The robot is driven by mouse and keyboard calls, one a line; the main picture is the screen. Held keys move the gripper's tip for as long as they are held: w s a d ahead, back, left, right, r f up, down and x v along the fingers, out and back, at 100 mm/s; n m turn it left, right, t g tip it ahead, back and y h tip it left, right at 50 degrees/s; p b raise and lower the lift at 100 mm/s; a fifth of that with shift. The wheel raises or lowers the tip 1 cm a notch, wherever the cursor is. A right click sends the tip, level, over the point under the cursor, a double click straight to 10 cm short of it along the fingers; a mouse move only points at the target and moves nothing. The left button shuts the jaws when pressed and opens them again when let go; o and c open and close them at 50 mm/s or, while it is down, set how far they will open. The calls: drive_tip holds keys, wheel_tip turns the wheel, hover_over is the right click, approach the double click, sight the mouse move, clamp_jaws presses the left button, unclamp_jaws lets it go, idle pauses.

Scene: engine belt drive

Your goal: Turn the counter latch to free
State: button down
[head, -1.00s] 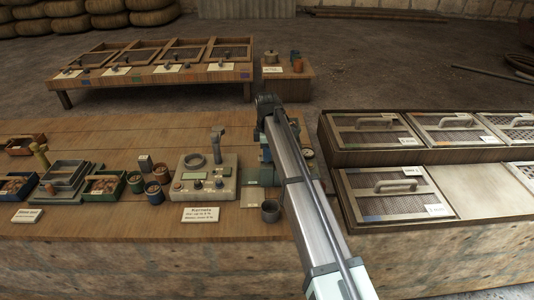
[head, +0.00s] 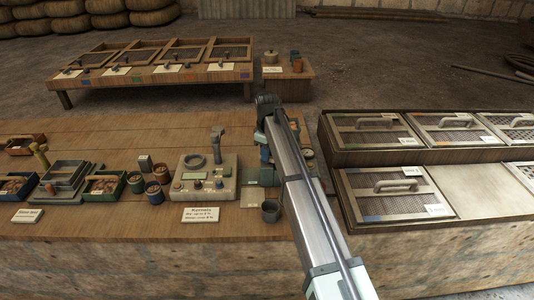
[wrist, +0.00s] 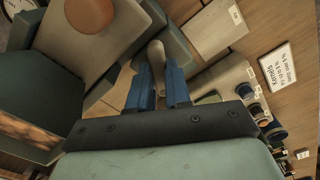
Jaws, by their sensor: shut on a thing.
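My gripper (wrist: 160,82) shows in the wrist view with its two blue fingers shut on a pale, rounded lever, which I take for the counter latch (wrist: 156,52). The lever's tip stands out beyond the fingers; its base and pivot are hidden. In the head view my arm covers most of the latch and the device around it, so its angle cannot be read there.
A grey-green housing with a round orange-brown knob (wrist: 90,14) lies close to the fingers. Screened trays (head: 398,190) stand to the right.

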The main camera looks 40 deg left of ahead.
drive_tip(key=m, duration=0.5)
drive_tip(key=shift+m, duration=0.3)
drive_tip(key=m, duration=0.5)
drive_tip(key=shift+m, duration=0.4)
drive_tip(key=c, duration=1.1)
unclamp_jaws()
drive_tip(key=shift+o, duration=0.2)
wheel_tip(320, 180, up, 14)
drive_tip(key=shift+f, duration=0.1)
